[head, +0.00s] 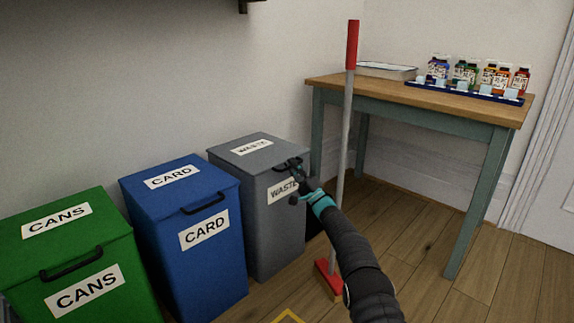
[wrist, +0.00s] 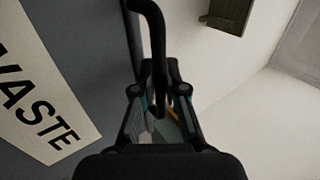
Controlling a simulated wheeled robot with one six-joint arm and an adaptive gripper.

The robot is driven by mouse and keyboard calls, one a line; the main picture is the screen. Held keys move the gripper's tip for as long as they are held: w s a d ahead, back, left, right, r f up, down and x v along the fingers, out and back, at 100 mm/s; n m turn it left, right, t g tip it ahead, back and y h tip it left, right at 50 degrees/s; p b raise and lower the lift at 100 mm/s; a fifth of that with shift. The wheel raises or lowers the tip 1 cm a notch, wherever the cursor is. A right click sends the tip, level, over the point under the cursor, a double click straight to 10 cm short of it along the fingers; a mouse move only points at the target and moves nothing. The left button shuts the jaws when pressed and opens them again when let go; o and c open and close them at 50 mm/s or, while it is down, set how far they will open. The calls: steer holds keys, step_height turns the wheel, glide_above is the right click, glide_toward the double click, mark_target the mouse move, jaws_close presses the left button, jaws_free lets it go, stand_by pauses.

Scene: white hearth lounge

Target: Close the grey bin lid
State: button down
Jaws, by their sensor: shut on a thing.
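The grey bin (head: 272,221) labelled WASTE stands at the right end of a row of bins. Its lid (head: 277,145) lies flat on top, level with the rim, with no gap that I can see. A dark handle (wrist: 157,35) is at the lid's front edge. My gripper (head: 296,178) is at the front of the grey bin, by the handle. In the wrist view my gripper (wrist: 160,112) has its fingers around the handle bar and is shut on it. Part of the WASTE label (wrist: 35,90) shows at the left there.
The blue CARD bin (head: 205,276) and green CANS bin (head: 118,247) stand to the left, lids down.

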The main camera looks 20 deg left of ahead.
steer(key=shift+s+a+f, duration=0.25)
steer(key=shift+a+f, duration=0.1)
steer(key=shift+f, duration=0.1)
steer(key=c, duration=1.5)
jaws_free()
steer(key=shift+w+d+r, duration=0.15)
steer(key=shift+w+d, duration=0.1)
steer(key=shift+d, duration=0.1)
steer(key=v, duration=1.2)
